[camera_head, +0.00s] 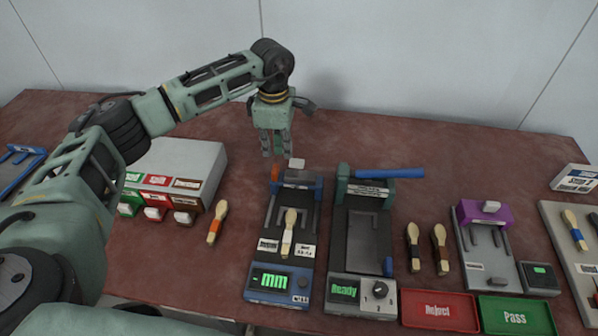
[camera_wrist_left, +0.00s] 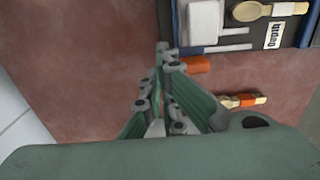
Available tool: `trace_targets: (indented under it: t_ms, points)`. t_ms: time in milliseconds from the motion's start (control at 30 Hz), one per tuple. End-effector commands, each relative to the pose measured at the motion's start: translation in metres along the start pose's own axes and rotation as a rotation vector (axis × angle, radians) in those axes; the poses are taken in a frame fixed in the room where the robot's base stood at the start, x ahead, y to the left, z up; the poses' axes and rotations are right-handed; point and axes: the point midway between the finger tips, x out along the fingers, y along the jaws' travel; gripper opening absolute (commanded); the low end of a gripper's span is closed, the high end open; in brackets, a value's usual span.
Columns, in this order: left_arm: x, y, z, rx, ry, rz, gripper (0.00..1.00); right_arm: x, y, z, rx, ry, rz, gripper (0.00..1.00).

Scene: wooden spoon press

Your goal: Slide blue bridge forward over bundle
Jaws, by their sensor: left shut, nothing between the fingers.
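The blue bridge (camera_head: 304,183) stands across the far end of a blue-based gauge (camera_head: 281,296) with a lit "mm" display. A white block (camera_head: 296,163) is on top of the bridge; it also shows in the left wrist view (camera_wrist_left: 204,22). A wooden spoon (camera_head: 288,232) lies lengthwise on the gauge bed in front of the bridge. I cannot make out a separate bundle. My left gripper (camera_head: 273,152) points down just behind and left of the bridge, shut and empty, apart from the white block. In the left wrist view its fingertips (camera_wrist_left: 165,52) are together. My right gripper is not in view.
An orange piece (camera_head: 274,173) sits at the gauge's far left corner. A press (camera_head: 361,240) with a blue lever (camera_head: 389,174) stands close on the right. A spoon with an orange band (camera_head: 217,222) and a grey labelled box (camera_head: 183,160) are on the left. The table behind is clear.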

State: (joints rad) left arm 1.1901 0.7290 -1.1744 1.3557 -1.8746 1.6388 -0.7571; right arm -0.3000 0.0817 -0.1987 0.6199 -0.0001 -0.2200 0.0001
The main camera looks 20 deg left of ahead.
Motion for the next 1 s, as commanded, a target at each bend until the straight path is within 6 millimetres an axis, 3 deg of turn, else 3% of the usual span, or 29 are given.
trace_targets:
  t_ms: [367, 1000]
  points:
    - [0.001, 0.0, 0.0, 0.0, 0.0, 0.0, 0.0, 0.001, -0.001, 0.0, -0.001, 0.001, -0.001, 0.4]
    - [0.023, 0.0, 0.0, 0.0, 0.0, 0.0, 0.0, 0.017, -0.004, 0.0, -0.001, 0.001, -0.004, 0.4]
